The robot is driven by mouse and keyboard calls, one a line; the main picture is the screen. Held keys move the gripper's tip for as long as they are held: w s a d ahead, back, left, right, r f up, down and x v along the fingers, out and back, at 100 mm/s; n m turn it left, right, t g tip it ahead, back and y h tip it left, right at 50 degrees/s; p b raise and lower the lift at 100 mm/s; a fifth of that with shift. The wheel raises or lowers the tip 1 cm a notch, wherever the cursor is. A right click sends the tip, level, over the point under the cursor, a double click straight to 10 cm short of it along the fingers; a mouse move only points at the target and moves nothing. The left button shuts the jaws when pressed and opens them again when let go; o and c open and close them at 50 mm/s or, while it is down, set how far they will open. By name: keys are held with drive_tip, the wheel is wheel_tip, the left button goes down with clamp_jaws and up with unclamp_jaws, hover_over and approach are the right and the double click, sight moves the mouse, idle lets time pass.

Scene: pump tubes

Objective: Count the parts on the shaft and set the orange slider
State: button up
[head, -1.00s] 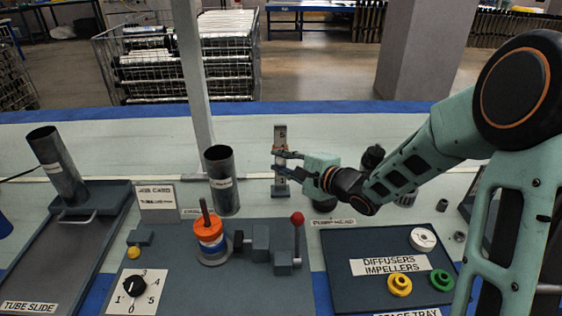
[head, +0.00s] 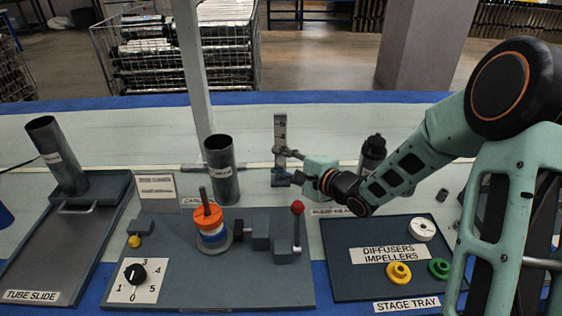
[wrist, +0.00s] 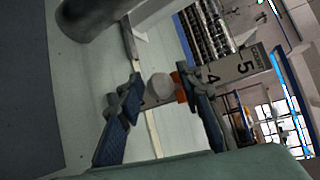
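The shaft (head: 203,194) stands upright on the grey bench plate. An orange part (head: 208,217) is on top, with white and blue parts below it; edges between the lower parts are hard to tell. A grey upright scale (head: 279,127) stands behind; its numbers 4 and 5 show in the wrist view (wrist: 238,66). The orange slider (wrist: 181,90) is partly hidden by a finger, with a pale round knob (wrist: 160,87) beside it. My gripper (head: 279,167) is at the scale. In the wrist view its fingers (wrist: 158,82) stand either side of the knob, with small gaps visible.
A numbered dial (head: 135,274), a red-knobbed lever (head: 297,208) and an upright tube (head: 222,173) are left of or near my gripper. The stage tray (head: 345,285) holds white, yellow and green parts. A dark bottle (head: 373,153) stands just behind my arm.

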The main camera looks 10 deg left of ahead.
drive_tip(key=shift+o, duration=0.3)
drive_tip(key=shift+d+r, duration=0.1)
drive_tip(key=v, duration=1.1)
drive_tip(key=shift+s+d, duration=0.3)
